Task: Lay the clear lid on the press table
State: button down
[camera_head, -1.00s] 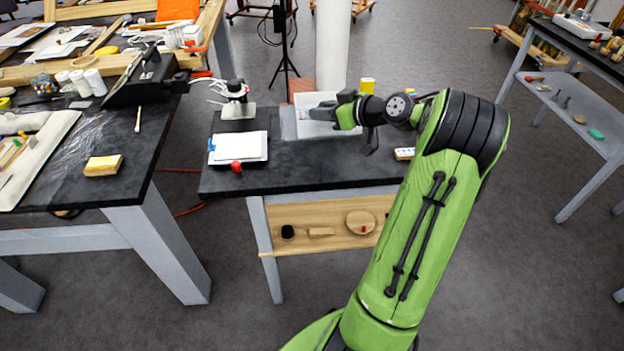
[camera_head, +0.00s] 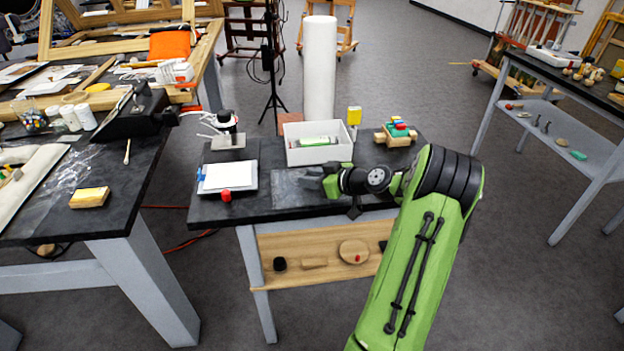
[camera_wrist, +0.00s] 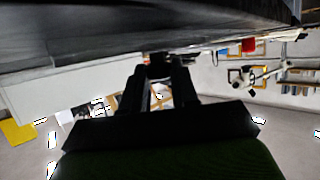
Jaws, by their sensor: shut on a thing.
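The clear lid (camera_head: 292,188) shows in the head view as a faint grey see-through panel over the dark press table (camera_head: 240,208), in front of the white box. My gripper (camera_head: 322,180) is shut on its right side. I cannot tell whether the lid touches the tabletop or hangs slightly above it. In the wrist view my gripper's fingers (camera_wrist: 160,75) point towards the table, which fills the top of the picture; the lid is hard to make out there.
An open white box (camera_head: 305,157) holding a green item stands behind the lid. A clipboard with paper (camera_head: 228,176) and a red knob (camera_head: 226,196) lie to the left.

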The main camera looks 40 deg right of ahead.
jog(key=c, duration=0.9)
grip_release()
jog(key=shift+f, duration=0.1)
jog(key=shift+o, duration=0.2)
